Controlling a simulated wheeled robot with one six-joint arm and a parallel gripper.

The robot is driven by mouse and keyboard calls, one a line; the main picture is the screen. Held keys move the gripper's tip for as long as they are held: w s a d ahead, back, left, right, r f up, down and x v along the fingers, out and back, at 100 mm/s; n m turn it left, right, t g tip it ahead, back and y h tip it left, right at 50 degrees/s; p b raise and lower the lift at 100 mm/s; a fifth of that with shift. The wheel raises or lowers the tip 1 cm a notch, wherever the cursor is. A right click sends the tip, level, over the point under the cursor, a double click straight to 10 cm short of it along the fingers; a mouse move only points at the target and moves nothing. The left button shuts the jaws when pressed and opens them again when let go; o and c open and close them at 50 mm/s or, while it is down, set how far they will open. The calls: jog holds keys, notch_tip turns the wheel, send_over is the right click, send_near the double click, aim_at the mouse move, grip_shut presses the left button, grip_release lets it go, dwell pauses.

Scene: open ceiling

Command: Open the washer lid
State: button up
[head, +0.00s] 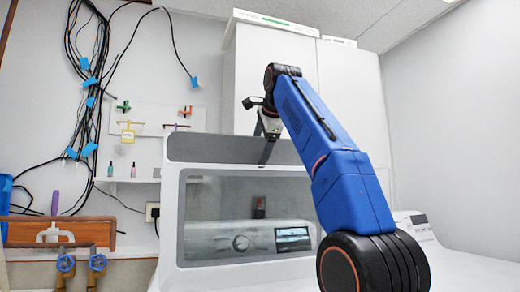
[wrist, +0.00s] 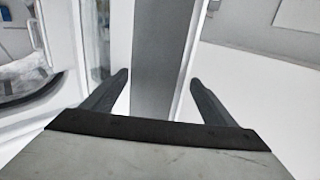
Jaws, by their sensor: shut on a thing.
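The washer lid (head: 188,215) stands raised, a pale frame with a dark grey top band and a large clear window. The washer's control panel (head: 245,240), with a round knob and a small display, shows through the window. My gripper (head: 266,148) is at the lid's top edge, pointing down, with one finger in front of the dark band. In the wrist view, my gripper (wrist: 158,82) has a finger on each side of the lid's grey edge band (wrist: 160,50) and is shut on it. The far finger's contact is hidden in the head view.
White cabinets (head: 350,90) hang behind the lid. A second white appliance (head: 415,225) stands at the right. A pegboard and small shelf (head: 128,180) are left of the lid.

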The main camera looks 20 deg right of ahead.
jog(key=v, duration=0.3)
jog(key=shift+w+r, duration=0.1)
jog(key=shift+w, duration=0.05)
jog(key=c, duration=0.5)
jog(key=shift+v, duration=1.1)
jog(key=shift+s, duration=6.15)
jog(key=shift+c, duration=0.2)
